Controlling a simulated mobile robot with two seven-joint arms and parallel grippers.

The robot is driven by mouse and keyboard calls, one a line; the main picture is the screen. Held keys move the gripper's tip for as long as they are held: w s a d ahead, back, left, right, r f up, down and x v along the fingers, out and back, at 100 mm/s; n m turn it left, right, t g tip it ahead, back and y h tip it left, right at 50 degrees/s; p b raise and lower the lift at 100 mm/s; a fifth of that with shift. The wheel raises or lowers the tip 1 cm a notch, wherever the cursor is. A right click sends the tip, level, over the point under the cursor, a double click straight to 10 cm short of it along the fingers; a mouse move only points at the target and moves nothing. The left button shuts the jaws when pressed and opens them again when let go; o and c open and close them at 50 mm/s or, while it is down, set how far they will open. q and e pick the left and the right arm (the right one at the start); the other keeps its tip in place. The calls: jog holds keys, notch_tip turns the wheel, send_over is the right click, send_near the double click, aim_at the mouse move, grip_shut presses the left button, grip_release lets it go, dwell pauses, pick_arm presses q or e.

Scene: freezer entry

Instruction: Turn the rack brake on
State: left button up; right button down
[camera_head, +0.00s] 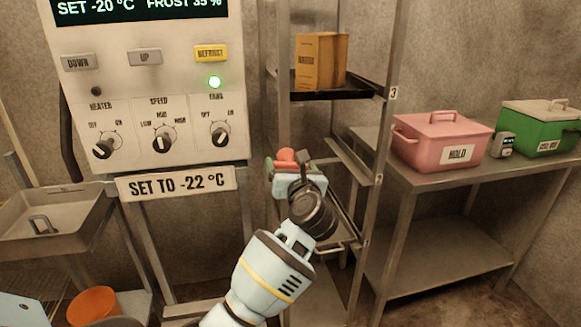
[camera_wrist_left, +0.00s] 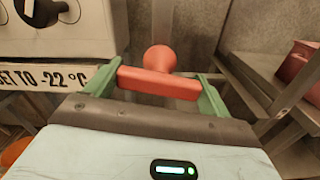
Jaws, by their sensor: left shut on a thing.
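The rack (camera_head: 393,45) is a tall metal frame with shelves, right of the control panel in the head view. A red brake handle (camera_head: 286,155) with a rounded knob is at the rack's near side; it also shows in the left wrist view (camera_wrist_left: 158,60). My left gripper (camera_head: 287,164) is shut on the red handle. In the left wrist view its green fingers (camera_wrist_left: 158,84) stand at both ends of the red crossbar, with the knob beyond. The handle's mount is hidden by the gripper. My right gripper is not in view.
A control panel (camera_head: 150,175) with knobs stands to the left. An orange-brown box (camera_head: 318,62) sits on a rack shelf. A steel table (camera_head: 440,180) at right bears a pink bin (camera_head: 440,130) and a green bin (camera_head: 540,125).

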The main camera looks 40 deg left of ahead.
pick_arm(q)
jog(key=m+p, duration=0.3)
jog(key=r+m+p, duration=0.1)
jog(key=m+p, duration=0.2)
jog(key=p, duration=0.1)
jog(key=shift+m+p, duration=0.3)
jog(key=shift+m, duration=0.1)
jog(key=shift+m+p, duration=0.35)
jog(key=shift+m, duration=0.05)
jog(key=m+p, duration=0.2)
jog(key=m, duration=0.1)
jog(key=shift+f+m, duration=0.1)
jog(key=shift+m, duration=0.2)
jog(key=shift+f+m+p, duration=0.1)
jog(key=shift+m+p, duration=0.4)
jog(key=shift+m, duration=0.3)
jog(key=shift+f+m, duration=0.25)
jog(key=shift+m, duration=1.25)
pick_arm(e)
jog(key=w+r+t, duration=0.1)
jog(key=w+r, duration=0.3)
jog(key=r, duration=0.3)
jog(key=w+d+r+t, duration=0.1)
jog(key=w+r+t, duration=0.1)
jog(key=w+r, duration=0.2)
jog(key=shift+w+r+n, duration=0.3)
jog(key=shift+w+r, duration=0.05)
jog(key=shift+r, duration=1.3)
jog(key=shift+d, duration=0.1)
